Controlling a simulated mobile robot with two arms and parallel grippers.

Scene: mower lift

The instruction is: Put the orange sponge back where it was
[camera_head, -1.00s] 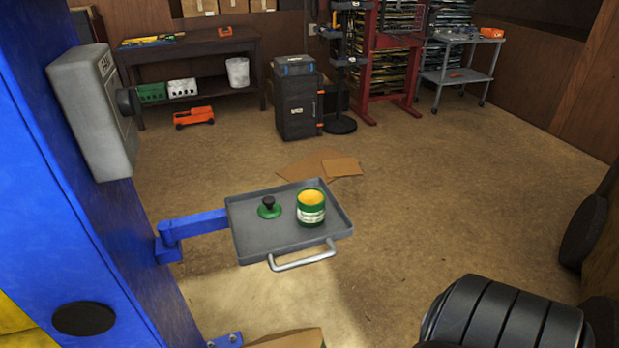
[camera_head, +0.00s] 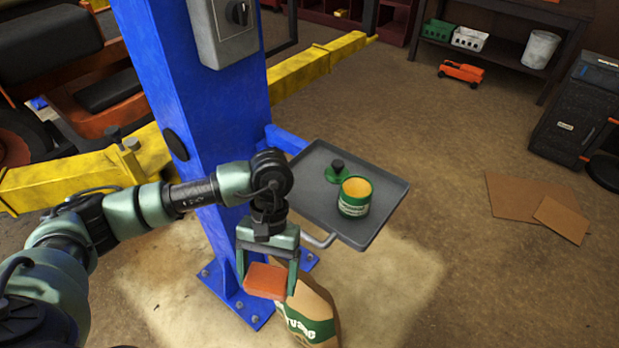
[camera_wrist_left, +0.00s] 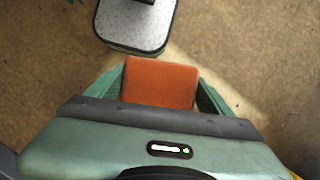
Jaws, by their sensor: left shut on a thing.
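The orange sponge (camera_head: 265,281) is held between the fingers of my left gripper (camera_head: 268,276), to the front left of the grey tray and apart from it. In the left wrist view the sponge (camera_wrist_left: 160,83) sits between both green fingers (camera_wrist_left: 160,90). The grey tray (camera_head: 378,231) is fixed by a blue arm to the blue post. On it stand an open green can (camera_head: 356,197) with yellow contents and a green lid with a black knob (camera_head: 337,173). My right gripper is not in view.
A paper bag (camera_head: 313,318) with green print stands on the floor, partly behind the gripper. The blue post (camera_head: 205,110) rises beside my left arm, with yellow lift arms (camera_head: 80,180) around it. Flat cardboard (camera_head: 535,204) lies on open floor at right.

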